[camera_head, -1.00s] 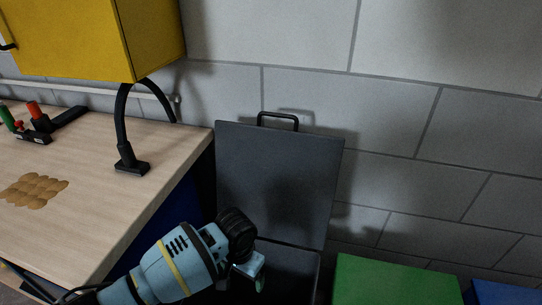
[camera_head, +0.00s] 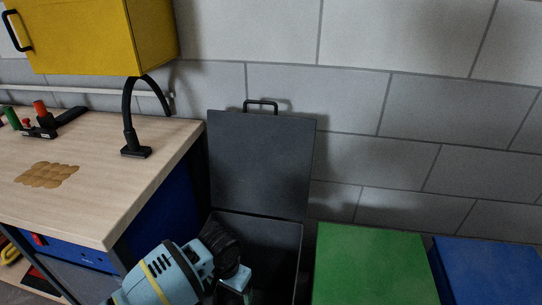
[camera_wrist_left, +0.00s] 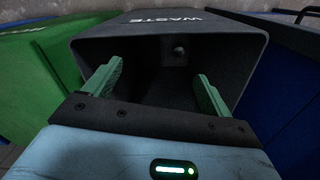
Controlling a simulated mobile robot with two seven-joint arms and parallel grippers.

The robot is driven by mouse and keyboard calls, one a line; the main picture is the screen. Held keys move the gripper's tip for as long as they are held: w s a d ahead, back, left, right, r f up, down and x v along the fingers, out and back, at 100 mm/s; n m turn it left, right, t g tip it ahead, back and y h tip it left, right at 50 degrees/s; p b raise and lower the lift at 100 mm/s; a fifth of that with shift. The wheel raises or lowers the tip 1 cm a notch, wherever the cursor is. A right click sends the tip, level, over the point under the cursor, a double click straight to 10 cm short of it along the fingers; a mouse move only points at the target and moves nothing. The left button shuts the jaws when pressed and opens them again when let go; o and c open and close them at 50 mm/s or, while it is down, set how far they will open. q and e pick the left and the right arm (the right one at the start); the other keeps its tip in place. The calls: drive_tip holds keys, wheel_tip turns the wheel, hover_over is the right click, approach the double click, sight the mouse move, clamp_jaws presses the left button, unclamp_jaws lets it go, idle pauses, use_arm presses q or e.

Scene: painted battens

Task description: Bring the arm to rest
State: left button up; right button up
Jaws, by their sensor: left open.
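My left gripper (camera_head: 234,285) hangs over the near part of an open dark grey bin (camera_head: 289,232) in the head view. In the left wrist view my left gripper (camera_wrist_left: 153,88) has its two green fingers wide apart with nothing between them. The bin (camera_wrist_left: 240,35) lies in front of the fingers there, with the word WASTE on its wall. Its inside is dark, and one small round thing (camera_wrist_left: 180,51) shows on a wall inside it. My right gripper is not in view.
The bin's raised lid (camera_head: 258,165) leans by the block wall. A green box (camera_head: 370,265) and a blue box (camera_head: 490,270) stand right of it. Left is a wooden workbench (camera_head: 110,205) with a black lamp arm (camera_head: 135,140), brown patches and tools, under a yellow cabinet (camera_head: 95,35).

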use_arm(q)
drive_tip(key=s+d+f+g+h, duration=0.1)
drive_tip(key=s+f+h, duration=0.15)
drive_tip(key=s, duration=0.75)
drive_tip(key=s+d+f+h, duration=0.15)
drive_tip(key=s+f, duration=0.25)
drive_tip(key=s, duration=0.7)
drive_tip(key=s+a+r+n+y, duration=0.2)
drive_tip(key=s+a+r, duration=0.1)
drive_tip(key=s+a, duration=0.65)
drive_tip(key=s+a+r+n+y, duration=0.15)
drive_tip(key=s+a, duration=0.45)
drive_tip(key=s, duration=0.7)
drive_tip(key=w+d+t+h+p, duration=0.1)
drive_tip(key=w+d+t+p, duration=0.2)
drive_tip(key=w+t+p, duration=0.4)
drive_tip(key=w+t, duration=0.2)
drive_tip(key=w, duration=0.3)
drive_tip(key=shift+r+t, duration=0.4)
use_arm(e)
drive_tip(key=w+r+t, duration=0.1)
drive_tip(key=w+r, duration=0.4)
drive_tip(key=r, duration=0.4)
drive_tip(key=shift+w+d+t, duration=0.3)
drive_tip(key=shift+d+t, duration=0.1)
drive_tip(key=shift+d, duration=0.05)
